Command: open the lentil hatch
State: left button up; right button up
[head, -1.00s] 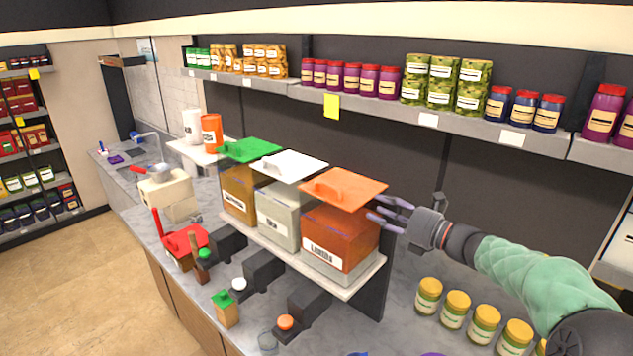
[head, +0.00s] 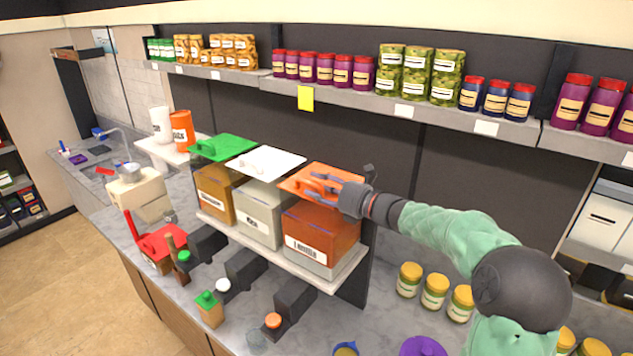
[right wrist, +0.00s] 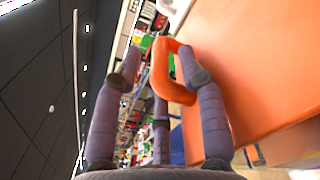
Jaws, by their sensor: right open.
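The lentil hatch is an orange square lid (head: 318,168) with a raised loop handle, lying on the orange bin (head: 322,232) at the right end of a row of bins. My right gripper (head: 314,182) is open above this lid, its fingers at the handle. In the right wrist view the orange handle (right wrist: 174,72) stands between the spread fingers of my right gripper (right wrist: 160,65), with the lid's flat top (right wrist: 255,75) to the right. I cannot tell whether any finger touches the handle. My left gripper is out of view.
A white lid (head: 266,162) and a green lid (head: 222,147) cover the neighbouring bins to the left. Yellow-capped jars (head: 434,291) stand on the counter to the right. A shelf of jars (head: 420,108) runs behind, above the bins.

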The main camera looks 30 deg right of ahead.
jog(key=shift+w+a+f, duration=0.1)
jog(key=shift+w+a, duration=0.1)
jog(key=shift+w, duration=0.25)
grip_shut()
jog(key=shift+r, duration=0.2)
